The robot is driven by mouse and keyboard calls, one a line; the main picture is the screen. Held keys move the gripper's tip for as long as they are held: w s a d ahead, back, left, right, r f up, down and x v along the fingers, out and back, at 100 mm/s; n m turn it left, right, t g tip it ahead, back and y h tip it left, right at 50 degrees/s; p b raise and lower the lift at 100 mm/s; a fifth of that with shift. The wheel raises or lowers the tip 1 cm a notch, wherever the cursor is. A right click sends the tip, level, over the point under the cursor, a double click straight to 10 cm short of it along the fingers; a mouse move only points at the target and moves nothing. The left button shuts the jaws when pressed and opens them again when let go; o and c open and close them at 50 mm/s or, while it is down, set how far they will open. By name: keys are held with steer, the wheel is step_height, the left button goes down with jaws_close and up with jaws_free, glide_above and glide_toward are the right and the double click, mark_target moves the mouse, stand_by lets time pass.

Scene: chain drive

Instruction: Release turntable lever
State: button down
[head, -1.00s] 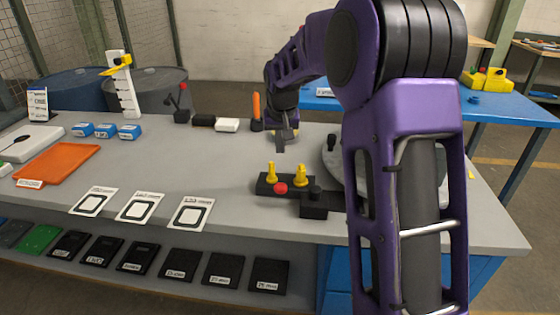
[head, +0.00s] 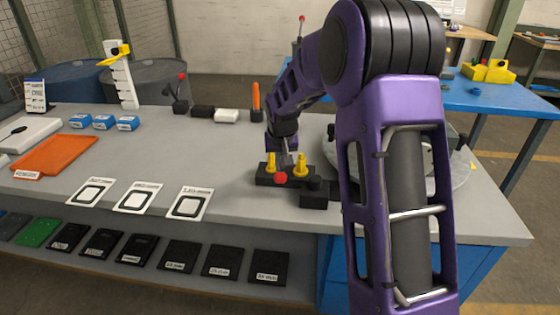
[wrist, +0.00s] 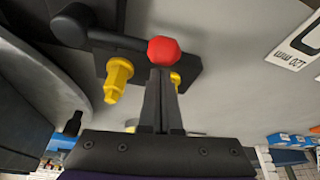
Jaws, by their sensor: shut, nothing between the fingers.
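The lever is a dark arm with a red ball knob (head: 280,177) at its end, on a black block (head: 313,200) at the bench's front. In the wrist view the dark lever arm (wrist: 112,40) runs left from the red knob (wrist: 163,51) to a pivot. Beside it is a black base with two yellow posts (head: 302,168). The grey turntable disc (head: 462,175) is mostly hidden behind my arm. My gripper (head: 287,161) is shut and empty, between the yellow posts. In the wrist view its fingertips (wrist: 163,74) are right at the knob; contact is unclear.
Three white cards with square outlines (head: 188,205) lie left of the base. An orange tray (head: 56,156), blue boxes (head: 103,122) and an orange-handled tool (head: 256,100) are farther off. The bench between the cards and the back row is clear.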

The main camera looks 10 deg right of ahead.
steer(key=shift+s, duration=0.1)
stand_by(0.3)
steer(key=shift+s+a+n, duration=0.15)
steer(key=shift+s+n, duration=0.05)
steer(key=shift+n, duration=0.2)
